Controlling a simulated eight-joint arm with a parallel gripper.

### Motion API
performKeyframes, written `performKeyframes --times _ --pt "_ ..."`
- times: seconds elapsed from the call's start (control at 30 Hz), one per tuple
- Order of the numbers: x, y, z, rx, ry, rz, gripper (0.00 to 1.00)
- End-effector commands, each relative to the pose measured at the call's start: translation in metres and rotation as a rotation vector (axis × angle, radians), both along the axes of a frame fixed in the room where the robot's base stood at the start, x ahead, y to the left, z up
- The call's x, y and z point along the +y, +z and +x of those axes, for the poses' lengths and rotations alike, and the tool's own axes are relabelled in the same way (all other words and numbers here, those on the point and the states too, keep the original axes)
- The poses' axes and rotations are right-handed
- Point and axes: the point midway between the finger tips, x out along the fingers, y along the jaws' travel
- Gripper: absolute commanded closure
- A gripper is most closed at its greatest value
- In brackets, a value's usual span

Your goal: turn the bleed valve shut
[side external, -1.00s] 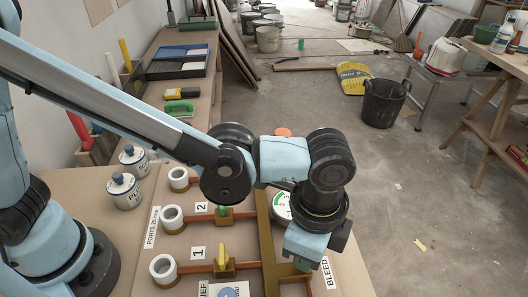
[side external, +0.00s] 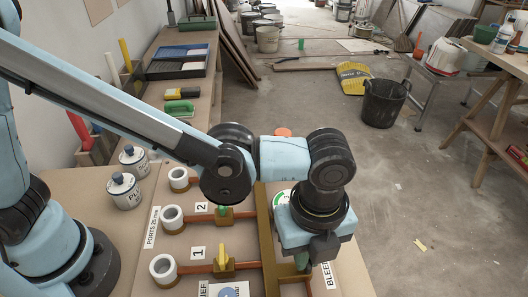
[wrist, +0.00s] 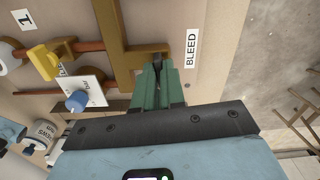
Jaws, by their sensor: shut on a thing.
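The bleed valve's dark handle (wrist: 157,60) shows between my fingertips in the wrist view, beside the white BLEED label (wrist: 192,48). My gripper (wrist: 158,76) has green fingers and is shut on this handle. In the side external view my gripper (side external: 302,262) points down at the board's right side, next to the partly covered BLEED label (side external: 327,274). My wrist and fingers hide the valve there. I cannot tell the handle's exact angle.
A yellow lever (side external: 222,256) and a green handle (side external: 223,211) sit on the copper pipes left of my gripper. A round gauge (side external: 281,199) lies behind my wrist. White port rings (side external: 163,268) line the left.

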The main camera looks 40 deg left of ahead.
Motion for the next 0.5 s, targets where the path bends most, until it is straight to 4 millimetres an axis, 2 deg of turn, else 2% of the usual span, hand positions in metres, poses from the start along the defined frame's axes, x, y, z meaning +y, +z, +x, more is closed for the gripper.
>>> performKeyframes --times 0.2,0.5 --pt "0.0002 0.0007 0.0001 0.000 -0.097 0.001 1.00" --pt "0.0002 0.0007 0.0001 0.000 -0.146 0.001 1.00"
